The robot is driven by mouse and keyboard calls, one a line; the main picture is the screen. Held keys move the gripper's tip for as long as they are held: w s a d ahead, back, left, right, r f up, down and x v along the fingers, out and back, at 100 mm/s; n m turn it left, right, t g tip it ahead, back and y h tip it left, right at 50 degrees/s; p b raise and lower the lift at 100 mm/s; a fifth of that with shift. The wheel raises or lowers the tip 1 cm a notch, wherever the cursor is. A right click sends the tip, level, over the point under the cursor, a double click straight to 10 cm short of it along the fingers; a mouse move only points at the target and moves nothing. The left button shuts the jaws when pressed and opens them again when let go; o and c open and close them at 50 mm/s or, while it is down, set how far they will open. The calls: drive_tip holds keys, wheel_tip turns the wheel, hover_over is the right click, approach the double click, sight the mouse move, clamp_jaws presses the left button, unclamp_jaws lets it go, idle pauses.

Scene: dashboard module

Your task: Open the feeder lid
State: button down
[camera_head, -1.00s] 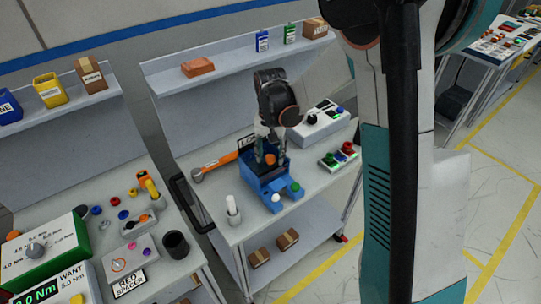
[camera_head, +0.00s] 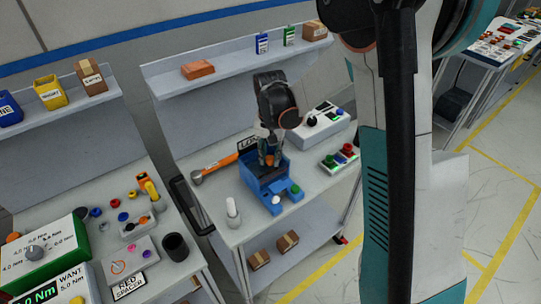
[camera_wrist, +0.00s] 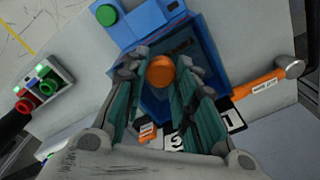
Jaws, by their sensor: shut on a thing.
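The blue feeder (camera_head: 252,178) stands on the middle cart. In the wrist view its blue wall (camera_wrist: 208,45) surrounds a dark, recessed area. An orange round knob (camera_wrist: 161,71) shows over this area, between my fingertips. My gripper (camera_wrist: 161,75) is shut on the orange knob, one finger on each side. In the head view my gripper (camera_head: 269,157) points down at the back part of the feeder, and the knob is partly hidden by the fingers. The lid's edges are hard to make out, so I cannot tell how far it is raised.
An orange-handled tool (camera_head: 220,167) lies left of the feeder, beside a lettered card (camera_head: 247,143). A switch box with red and green buttons (camera_head: 340,158) and a grey console (camera_head: 320,122) stand to the right. A white bottle (camera_head: 232,213) stands front left.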

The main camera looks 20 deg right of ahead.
drive_tip(key=shift+w+a+r, duration=0.15)
drive_tip(key=shift+w+r, duration=0.2)
drive_tip(key=shift+r, duration=0.25)
drive_tip(key=w+a+r, duration=0.2)
drive_tip(key=w, duration=0.3)
drive_tip(key=w+a+r+p, duration=0.1)
drive_tip(key=w+r, duration=0.1)
drive_tip(key=w, duration=0.4)
drive_tip(key=shift+w+a, duration=0.2)
drive_tip(key=shift+a, duration=0.15)
drive_tip(key=shift+w, duration=0.15)
drive_tip(key=c, duration=1.5)
unclamp_jaws()
drive_tip(key=shift+o, duration=1)
drive_tip(key=shift+w+a, duration=0.1)
drive_tip(key=shift+a, duration=0.3)
drive_tip(key=shift+d, duration=0.15)
